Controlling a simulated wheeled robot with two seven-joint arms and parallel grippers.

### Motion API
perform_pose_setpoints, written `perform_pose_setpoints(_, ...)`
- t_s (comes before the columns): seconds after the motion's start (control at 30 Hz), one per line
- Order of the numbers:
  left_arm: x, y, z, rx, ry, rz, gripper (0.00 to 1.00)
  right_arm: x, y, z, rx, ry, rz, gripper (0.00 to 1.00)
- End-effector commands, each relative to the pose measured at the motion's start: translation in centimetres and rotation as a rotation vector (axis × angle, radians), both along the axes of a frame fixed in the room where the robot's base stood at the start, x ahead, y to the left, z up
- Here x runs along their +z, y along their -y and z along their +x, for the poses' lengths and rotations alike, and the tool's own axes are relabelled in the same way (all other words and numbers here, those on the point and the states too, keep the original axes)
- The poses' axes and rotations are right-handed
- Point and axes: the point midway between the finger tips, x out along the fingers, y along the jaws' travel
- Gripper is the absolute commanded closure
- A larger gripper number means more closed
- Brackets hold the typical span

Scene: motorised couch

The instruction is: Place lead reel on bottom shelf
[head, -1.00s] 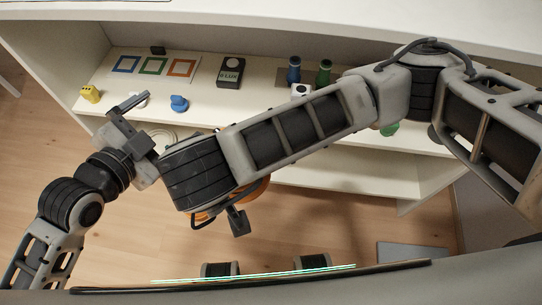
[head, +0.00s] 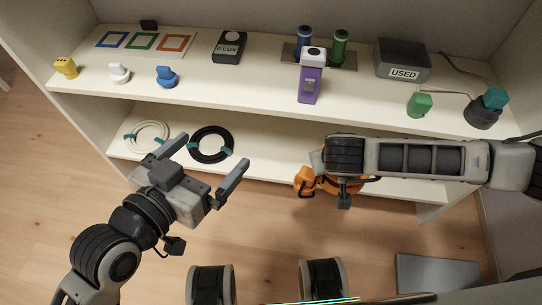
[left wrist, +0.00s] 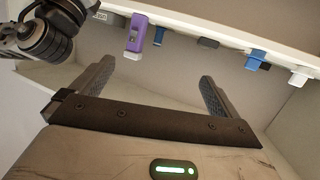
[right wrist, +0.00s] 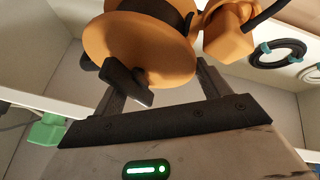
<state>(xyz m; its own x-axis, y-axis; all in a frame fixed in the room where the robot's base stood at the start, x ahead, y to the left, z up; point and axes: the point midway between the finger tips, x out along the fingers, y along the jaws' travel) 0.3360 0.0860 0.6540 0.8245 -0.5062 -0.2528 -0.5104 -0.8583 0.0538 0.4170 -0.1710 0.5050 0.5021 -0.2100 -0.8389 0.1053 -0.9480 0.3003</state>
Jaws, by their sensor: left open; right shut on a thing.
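The lead reel (head: 306,181) is orange with a dark winding, partly hidden behind my right arm in the head view. In the right wrist view the reel (right wrist: 140,45) fills the top, with my right gripper (right wrist: 160,85) shut on its dark handle. The reel is in front of the bottom shelf (head: 270,162), near its front edge. My left gripper (head: 205,160) is open and empty, in front of the left part of the bottom shelf. In the left wrist view its fingers (left wrist: 155,85) stand wide apart. The right fingertips are hidden in the head view.
A white cable coil (head: 148,137) and a black cable coil (head: 211,145) lie on the bottom shelf's left side. The top shelf (head: 220,97) holds bottles, a purple device (head: 310,84), a USED box (head: 403,60) and coloured plugs. Bare bottom shelf shows right of the black coil.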

Motion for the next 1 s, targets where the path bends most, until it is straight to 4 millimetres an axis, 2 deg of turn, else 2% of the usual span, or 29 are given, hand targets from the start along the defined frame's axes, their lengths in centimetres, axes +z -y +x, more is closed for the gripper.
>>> perform_pose_setpoints(0.03,-1.5,0.3,-0.2,0.013,-0.018,-0.054,0.00,-2.1,1.8,0.3,-0.029,0.001,-0.003,0.77)
perform_pose_setpoints(0.1,-2.1,0.6,-0.4,0.031,-0.041,-0.124,0.00,-3.4,3.8,0.5,-0.057,0.002,-0.004,0.77)
perform_pose_setpoints(0.3,-3.0,1.3,-0.7,0.063,-0.090,-0.270,0.00,-5.6,7.8,0.8,-0.108,0.002,-0.004,0.77)
perform_pose_setpoints(0.43,-3.2,1.4,-0.9,0.073,-0.106,-0.314,0.00,-6.0,9.0,0.9,-0.123,0.004,-0.004,0.77)
perform_pose_setpoints(0.73,-3.1,1.5,-0.9,0.074,-0.110,-0.329,0.00,-6.3,9.8,1.4,-0.128,0.004,-0.005,0.77)
perform_pose_setpoints(1.0,-3.0,1.9,-0.8,0.057,-0.096,-0.418,0.00,-9.2,14.2,4.9,-0.131,0.006,-0.007,0.77)
